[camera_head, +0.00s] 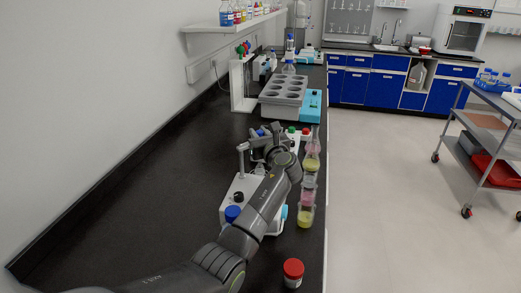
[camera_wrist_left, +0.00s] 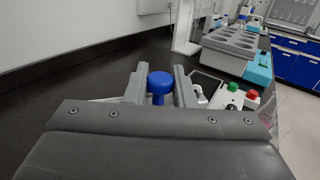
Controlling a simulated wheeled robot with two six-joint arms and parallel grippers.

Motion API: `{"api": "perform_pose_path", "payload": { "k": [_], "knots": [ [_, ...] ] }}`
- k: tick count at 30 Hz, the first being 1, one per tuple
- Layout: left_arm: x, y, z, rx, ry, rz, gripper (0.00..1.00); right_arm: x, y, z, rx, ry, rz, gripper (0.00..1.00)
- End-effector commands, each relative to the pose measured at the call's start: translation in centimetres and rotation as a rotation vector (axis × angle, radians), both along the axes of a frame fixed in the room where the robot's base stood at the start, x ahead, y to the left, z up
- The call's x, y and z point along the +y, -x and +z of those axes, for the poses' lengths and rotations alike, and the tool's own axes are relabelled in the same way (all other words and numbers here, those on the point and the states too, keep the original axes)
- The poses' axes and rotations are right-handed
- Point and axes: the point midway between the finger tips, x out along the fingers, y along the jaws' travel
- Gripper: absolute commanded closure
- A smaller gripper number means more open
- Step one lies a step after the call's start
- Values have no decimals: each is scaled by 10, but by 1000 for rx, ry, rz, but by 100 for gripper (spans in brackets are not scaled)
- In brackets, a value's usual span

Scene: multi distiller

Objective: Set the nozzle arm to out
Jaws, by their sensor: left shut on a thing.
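My left gripper (camera_head: 268,135) reaches over a white bench device (camera_head: 238,190) on the black bench, its arm coming in from the lower left. In the left wrist view its two fingers (camera_wrist_left: 160,88) stand on either side of a blue round knob (camera_wrist_left: 160,80) on a short stem and are shut on it. A grey post with a short arm (camera_head: 242,158) rises from the device beside the gripper. Which part is the nozzle arm I cannot tell for sure, since my arm hides much of the device. My right gripper is not in view.
Several jars of yellow and pink liquid (camera_head: 308,190) stand along the bench's right edge. A red-capped jar (camera_head: 293,272) is at the front. A grey rack with holes (camera_head: 284,90) stands behind. The bench left of the device is clear.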

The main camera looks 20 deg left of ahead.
Motion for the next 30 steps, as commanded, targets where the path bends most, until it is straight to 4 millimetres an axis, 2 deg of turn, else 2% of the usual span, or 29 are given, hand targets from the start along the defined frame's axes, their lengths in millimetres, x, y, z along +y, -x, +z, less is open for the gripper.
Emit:
{"api": "perform_pose_path", "payload": {
  "k": [1, 9, 24, 30],
  "knots": [
    [2, -3, -6, -2, 0, 40, 100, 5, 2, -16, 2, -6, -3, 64],
    [13, -8, -5, -2, 2, 216, 100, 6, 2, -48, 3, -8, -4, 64],
    [25, -10, -3, 1, 2, 381, 100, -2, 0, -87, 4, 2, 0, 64],
    [28, -11, -3, 2, 2, 422, 100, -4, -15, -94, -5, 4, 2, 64]
  ]
}}
